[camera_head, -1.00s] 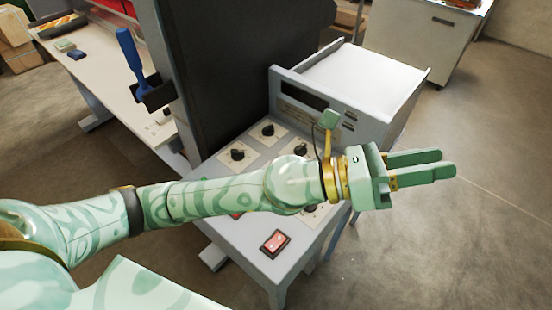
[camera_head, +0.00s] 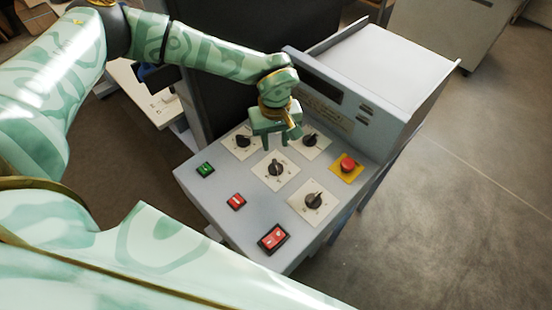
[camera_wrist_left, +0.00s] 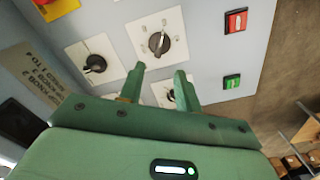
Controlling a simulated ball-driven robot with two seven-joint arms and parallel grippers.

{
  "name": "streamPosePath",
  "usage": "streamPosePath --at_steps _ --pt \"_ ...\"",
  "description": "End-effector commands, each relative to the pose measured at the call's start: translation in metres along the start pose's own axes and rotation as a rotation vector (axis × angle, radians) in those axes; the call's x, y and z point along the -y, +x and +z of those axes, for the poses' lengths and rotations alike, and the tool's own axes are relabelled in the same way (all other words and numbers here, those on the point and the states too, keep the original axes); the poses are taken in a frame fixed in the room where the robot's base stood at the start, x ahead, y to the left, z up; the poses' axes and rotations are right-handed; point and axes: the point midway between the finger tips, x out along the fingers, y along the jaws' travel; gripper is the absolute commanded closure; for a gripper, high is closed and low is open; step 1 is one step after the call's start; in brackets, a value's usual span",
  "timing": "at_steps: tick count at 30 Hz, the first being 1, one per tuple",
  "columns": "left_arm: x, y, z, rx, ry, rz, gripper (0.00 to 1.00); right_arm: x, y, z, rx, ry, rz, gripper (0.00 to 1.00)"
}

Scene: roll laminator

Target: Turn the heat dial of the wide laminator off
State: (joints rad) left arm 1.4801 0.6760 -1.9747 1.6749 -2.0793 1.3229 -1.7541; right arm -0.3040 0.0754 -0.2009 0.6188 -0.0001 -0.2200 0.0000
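The laminator's grey control panel (camera_head: 200,190) carries several black dials on white plates: a back left dial (camera_head: 243,140), a back right dial (camera_head: 310,140), a middle dial (camera_head: 276,168) and a front dial (camera_head: 313,200). I cannot tell which is the heat dial. My left gripper (camera_head: 280,138) is open and empty, pointing down over the back dials. In the left wrist view its fingers (camera_wrist_left: 160,72) are apart; the middle dial (camera_wrist_left: 158,43) shows beyond them, the back right dial (camera_wrist_left: 93,64) to the left, and the back left dial (camera_wrist_left: 172,95) partly hidden between them.
A red stop button (camera_head: 348,163) on a yellow plate, a green button (camera_head: 204,169), a red button (camera_head: 235,202) and a red rocker switch (camera_head: 273,238) share the panel. A grey housing (camera_head: 380,65) rises behind. A placard (camera_wrist_left: 30,80) mentioning knobs is partly readable.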

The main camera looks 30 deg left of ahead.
Motion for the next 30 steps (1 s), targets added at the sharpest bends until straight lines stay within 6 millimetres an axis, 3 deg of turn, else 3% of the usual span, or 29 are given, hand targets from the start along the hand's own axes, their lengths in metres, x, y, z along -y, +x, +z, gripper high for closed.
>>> streamPosePath --at_steps 6,12,24,28,30 --pt "0.0 0.054 0.001 0.002 0.0 -0.001 0.66 0.0 -0.003 -0.002 -0.003 -0.001 0.0 0.49" --pt "-0.001 0.085 0.001 0.002 -0.001 0.001 0.66 -0.002 -0.003 -0.002 -0.003 -0.001 0.002 0.49" --pt "-0.001 0.094 0.001 0.001 0.0 0.002 0.66 -0.006 -0.003 -0.003 -0.004 -0.002 0.008 0.49" --pt "-0.001 0.094 0.001 0.001 0.0 0.002 1.0 -0.006 -0.003 -0.003 -0.004 -0.001 0.008 0.49" --pt "-0.001 0.094 0.001 0.001 0.0 0.002 1.0 -0.006 -0.003 -0.003 -0.004 -0.001 0.008 0.49"
